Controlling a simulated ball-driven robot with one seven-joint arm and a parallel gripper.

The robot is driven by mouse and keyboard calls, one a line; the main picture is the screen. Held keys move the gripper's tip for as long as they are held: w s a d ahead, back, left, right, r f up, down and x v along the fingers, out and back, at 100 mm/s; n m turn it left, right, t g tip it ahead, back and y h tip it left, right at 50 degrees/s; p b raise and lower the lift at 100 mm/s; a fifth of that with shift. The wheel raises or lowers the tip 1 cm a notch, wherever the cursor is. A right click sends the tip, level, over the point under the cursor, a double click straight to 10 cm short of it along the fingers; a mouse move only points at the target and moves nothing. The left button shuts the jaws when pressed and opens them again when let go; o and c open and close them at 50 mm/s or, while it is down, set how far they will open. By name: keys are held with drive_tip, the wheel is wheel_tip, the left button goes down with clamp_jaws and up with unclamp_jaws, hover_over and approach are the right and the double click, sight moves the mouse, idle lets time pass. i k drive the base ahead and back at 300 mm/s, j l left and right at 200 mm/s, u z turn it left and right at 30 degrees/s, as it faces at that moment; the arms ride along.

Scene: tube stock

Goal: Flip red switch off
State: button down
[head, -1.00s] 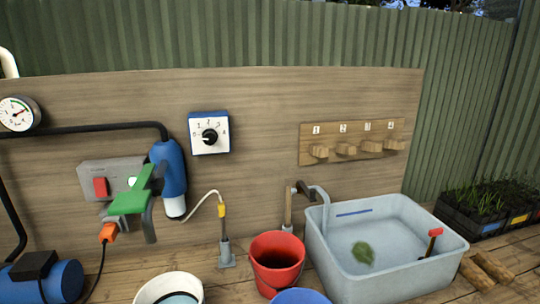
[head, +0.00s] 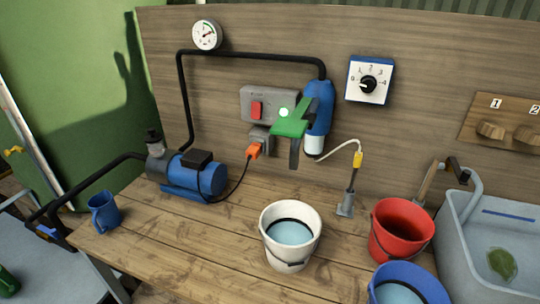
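The red switch (head: 257,109) is a rocker on the left part of a grey box (head: 249,94) fixed to the wooden back panel. A small pale green light (head: 283,113) glows on the same box, to the right of the switch. I cannot tell from its face which way the rocker is tilted. A green flat piece (head: 288,130) with a grey part below it stands in front of the box's right side. It does not cover the switch. My gripper is not in view.
A white bucket (head: 290,262), red bucket (head: 401,228) and blue mug (head: 104,212) stand on the bench.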

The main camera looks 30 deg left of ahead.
sight(255, 106)
drive_tip(key=j+u, duration=0.15)
drive_tip(key=j, duration=0.2)
drive_tip(key=i+j+u, duration=0.15)
drive_tip(key=j, duration=0.2)
drive_tip(key=i+j+u, duration=0.2)
drive_tip(key=j, duration=0.15)
drive_tip(key=j+u, duration=0.15)
drive_tip(key=j, duration=0.25)
drive_tip(key=i+j+u, duration=0.15)
drive_tip(key=j, duration=0.15)
